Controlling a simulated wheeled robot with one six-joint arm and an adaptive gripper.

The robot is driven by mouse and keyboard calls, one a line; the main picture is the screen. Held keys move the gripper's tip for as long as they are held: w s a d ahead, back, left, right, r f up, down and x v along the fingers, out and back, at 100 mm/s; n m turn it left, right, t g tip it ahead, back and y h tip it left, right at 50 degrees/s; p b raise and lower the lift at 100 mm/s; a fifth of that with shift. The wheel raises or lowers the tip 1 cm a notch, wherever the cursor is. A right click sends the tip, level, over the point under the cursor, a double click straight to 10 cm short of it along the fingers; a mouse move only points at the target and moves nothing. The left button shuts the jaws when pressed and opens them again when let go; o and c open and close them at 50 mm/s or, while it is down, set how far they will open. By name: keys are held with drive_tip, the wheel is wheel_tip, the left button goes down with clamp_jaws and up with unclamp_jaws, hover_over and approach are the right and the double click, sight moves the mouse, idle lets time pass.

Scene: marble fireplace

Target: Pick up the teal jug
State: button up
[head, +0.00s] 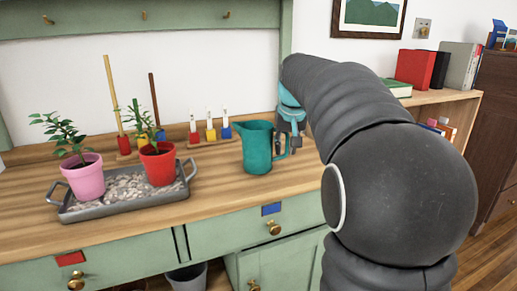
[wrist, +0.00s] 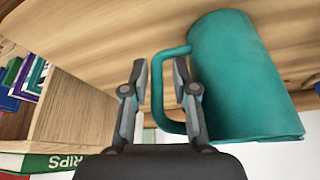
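The teal jug (head: 257,150) stands upright on the wooden counter (head: 225,190), right of the plant tray, with its handle on the right. In the wrist view the jug (wrist: 240,80) fills the right side and appears upside down. My gripper (head: 291,130) is at the handle side of the jug, partly hidden by my arm. In the wrist view my gripper (wrist: 160,65) is open, its fingers on either side of the handle. The right finger appears to be in the gap between handle and body. Neither finger is clearly pressed on the handle.
A grey tray (head: 75,214) of pebbles holds a pink pot (head: 84,181) and a red pot (head: 159,168) to the left. A wooden rack with small bottles (head: 210,132) stands behind the jug. A bookshelf (head: 437,97) is at the right. The counter in front of the jug is clear.

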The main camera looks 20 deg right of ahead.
clamp_jaws()
